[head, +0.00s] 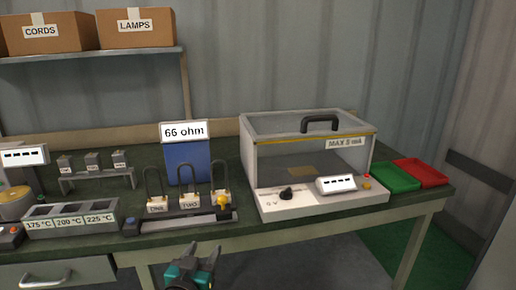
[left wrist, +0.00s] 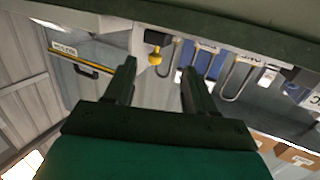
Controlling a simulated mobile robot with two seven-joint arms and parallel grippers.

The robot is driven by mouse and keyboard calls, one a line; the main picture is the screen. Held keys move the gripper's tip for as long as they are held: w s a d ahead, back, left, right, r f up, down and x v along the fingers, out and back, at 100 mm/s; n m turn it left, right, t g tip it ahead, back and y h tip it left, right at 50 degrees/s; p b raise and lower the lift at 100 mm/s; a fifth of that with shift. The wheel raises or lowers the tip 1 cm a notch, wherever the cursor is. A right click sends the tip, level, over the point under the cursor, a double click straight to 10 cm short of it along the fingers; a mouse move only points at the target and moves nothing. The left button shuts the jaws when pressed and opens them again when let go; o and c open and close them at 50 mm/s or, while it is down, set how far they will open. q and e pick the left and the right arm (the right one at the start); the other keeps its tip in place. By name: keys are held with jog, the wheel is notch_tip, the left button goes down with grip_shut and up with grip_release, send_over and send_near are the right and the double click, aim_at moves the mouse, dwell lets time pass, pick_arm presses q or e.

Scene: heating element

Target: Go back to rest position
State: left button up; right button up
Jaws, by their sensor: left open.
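My left gripper (head: 195,262) is at the bottom middle of the head view, in front of the workbench's front edge. It is open with nothing between its fingers. In the left wrist view its two dark fingers (left wrist: 158,85) stand apart, with the bench's parts beyond them. My right gripper is not in view. The green workbench (head: 140,240) carries a row of heating elements (head: 190,200) with wire loops on a rail, a yellow knob (head: 223,202) at its right end and a blue box (head: 187,162) marked 66 ohm behind.
A clear-lidded test box (head: 310,125) with a black handle stands to the right. Green (head: 395,178) and red (head: 421,172) trays lie beside it. A temperature-labelled holder (head: 70,220) is at the left, above a drawer (head: 60,275). A shelf (head: 90,54) holds cartons.

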pick_arm(q)
jog(key=s+a+f+g, duration=0.1)
jog(key=s+f+g, duration=0.2)
jog(key=s, duration=0.9)
jog(key=s+a+f+m+g, duration=0.1)
jog(key=s+f+g, duration=0.1)
jog(key=s+f, duration=0.7)
jog(key=s, duration=0.4)
jog(key=shift+s+f+g, duration=0.15)
jog(key=shift+g, duration=0.25)
jog(key=shift+c, duration=0.3)
dwell(0.5)
